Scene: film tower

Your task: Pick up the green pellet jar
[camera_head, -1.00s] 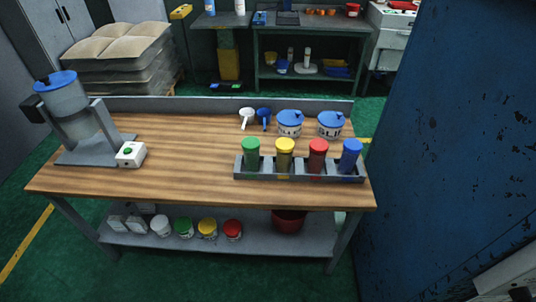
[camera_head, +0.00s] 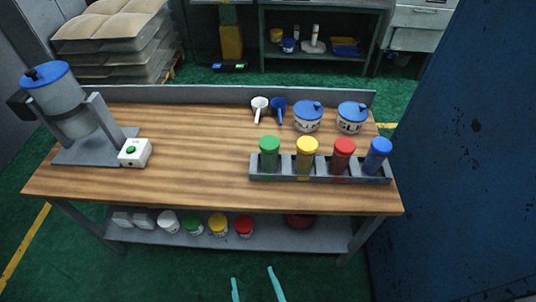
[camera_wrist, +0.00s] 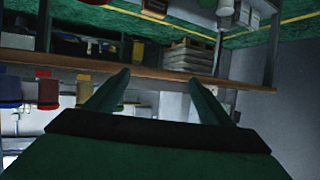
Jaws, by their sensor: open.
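The green pellet jar (camera_head: 269,155) stands upright in the leftmost slot of a grey rack (camera_head: 320,179) on the wooden workbench (camera_head: 185,170). It has a green lid and a dark green body, whose base is hidden by the rack. To its right in the rack are the yellow jar (camera_head: 306,155), the red jar (camera_head: 342,157) and the blue jar (camera_head: 377,156). My gripper (camera_head: 255,282) shows at the bottom of the head view as two spread teal fingers, empty, in front of the bench and apart from the jar. The wrist view shows the same open fingers (camera_wrist: 155,90).
Behind the rack are two scoops, white (camera_head: 260,108) and blue (camera_head: 278,110), and two blue-lidded tubs (camera_head: 308,118). A hopper machine (camera_head: 75,110) stands at the left. Lidded jars, one with a green lid (camera_head: 193,226), sit on the lower shelf. A blue wall (camera_head: 460,170) rises at the right.

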